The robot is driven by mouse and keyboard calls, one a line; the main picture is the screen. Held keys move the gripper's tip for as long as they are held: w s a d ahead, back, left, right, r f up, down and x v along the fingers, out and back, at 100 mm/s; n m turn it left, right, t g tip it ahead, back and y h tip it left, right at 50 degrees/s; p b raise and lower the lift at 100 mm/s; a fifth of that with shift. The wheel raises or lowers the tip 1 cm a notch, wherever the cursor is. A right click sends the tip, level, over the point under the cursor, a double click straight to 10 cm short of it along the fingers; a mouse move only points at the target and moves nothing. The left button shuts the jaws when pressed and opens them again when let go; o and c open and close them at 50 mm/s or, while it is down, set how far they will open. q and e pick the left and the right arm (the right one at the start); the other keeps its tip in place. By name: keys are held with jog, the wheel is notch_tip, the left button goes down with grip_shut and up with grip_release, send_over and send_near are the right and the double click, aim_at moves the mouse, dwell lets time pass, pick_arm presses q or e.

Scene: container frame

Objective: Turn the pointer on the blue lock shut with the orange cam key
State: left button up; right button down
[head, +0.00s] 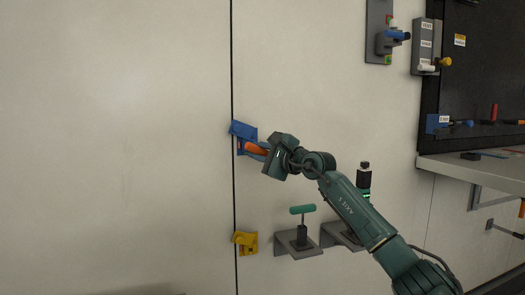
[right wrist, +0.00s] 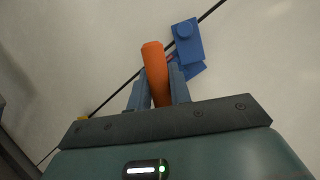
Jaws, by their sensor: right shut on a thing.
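The blue lock (head: 243,131) is mounted on the pale wall panel, across a dark vertical seam. It also shows in the right wrist view (right wrist: 188,42), beyond the fingers. My right gripper (head: 268,151) is shut on the orange cam key (head: 254,148), which points left at the lock. In the right wrist view the orange key (right wrist: 155,72) stands between the two fingers (right wrist: 158,92). Whether the key's tip is seated in the lock is hidden, and I cannot make out the pointer. My left gripper is in neither view.
A yellow lock (head: 245,242) sits lower on the same seam. A teal T-handle (head: 302,210) stands on a grey bracket (head: 298,243) below my right arm. Fixtures, a dark board (head: 475,60) and a shelf (head: 470,162) are at the right. The left panel is clear.

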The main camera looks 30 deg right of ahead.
jog(key=shift+w+d, duration=0.1)
jog(key=shift+w, duration=0.35)
jog(key=shift+w+d+p, duration=0.2)
jog(key=shift+w+p, duration=0.35)
jog(key=shift+w, duration=0.15)
jog(key=shift+w+d+p, duration=0.2)
jog(key=shift+w+p, duration=0.3)
jog(key=shift+w, duration=0.15)
dwell(1.9)
dwell(0.4)
